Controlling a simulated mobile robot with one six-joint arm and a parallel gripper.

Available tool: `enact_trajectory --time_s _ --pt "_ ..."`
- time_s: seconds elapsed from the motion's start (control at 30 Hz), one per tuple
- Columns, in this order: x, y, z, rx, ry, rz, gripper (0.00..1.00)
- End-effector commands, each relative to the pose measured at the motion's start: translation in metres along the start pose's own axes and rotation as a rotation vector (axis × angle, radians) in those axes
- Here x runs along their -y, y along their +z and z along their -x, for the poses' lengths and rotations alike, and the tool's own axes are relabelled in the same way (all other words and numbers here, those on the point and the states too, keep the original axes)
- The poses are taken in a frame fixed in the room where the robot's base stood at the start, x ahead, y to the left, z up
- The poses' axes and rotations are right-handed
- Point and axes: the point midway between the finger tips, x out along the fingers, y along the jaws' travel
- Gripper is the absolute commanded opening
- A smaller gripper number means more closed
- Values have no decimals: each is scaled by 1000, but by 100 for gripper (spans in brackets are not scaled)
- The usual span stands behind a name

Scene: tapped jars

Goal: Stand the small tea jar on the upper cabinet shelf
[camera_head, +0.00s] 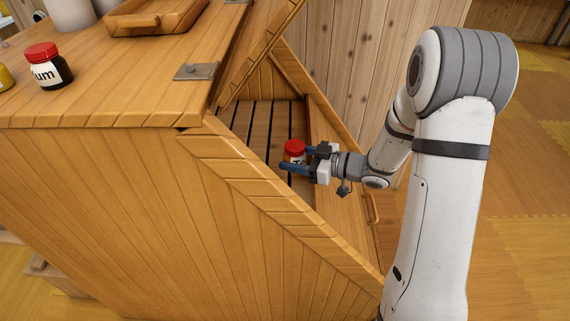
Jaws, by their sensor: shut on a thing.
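My gripper (296,161) is shut on a small red-lidded jar (295,147), inside the open front of the wooden cabinet (260,215). The jar looks upright, with its red lid on top; a bit of pale body shows below the lid, and the blue fingers cover most of the rest. I cannot read its label. Behind and below the jar is a dark slatted shelf (262,130) in the cabinet. I cannot tell whether the jar's base touches the slats.
A dark red-lidded jar (48,68) with a partly visible "um" label stands on the cabinet top (120,85). A yellow jar (4,78) is cut off at the left edge. A wooden tray (150,20) lies farther back. Sloping cabinet sides flank the opening closely.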

Motion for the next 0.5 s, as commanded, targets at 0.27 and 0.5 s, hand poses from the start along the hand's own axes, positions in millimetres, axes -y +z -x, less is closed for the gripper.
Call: enact_trajectory --time_s 0.27,0.5 --pt "4 37 -2 0 -40 -1 24" --pt "4 62 -6 -2 -39 4 24"
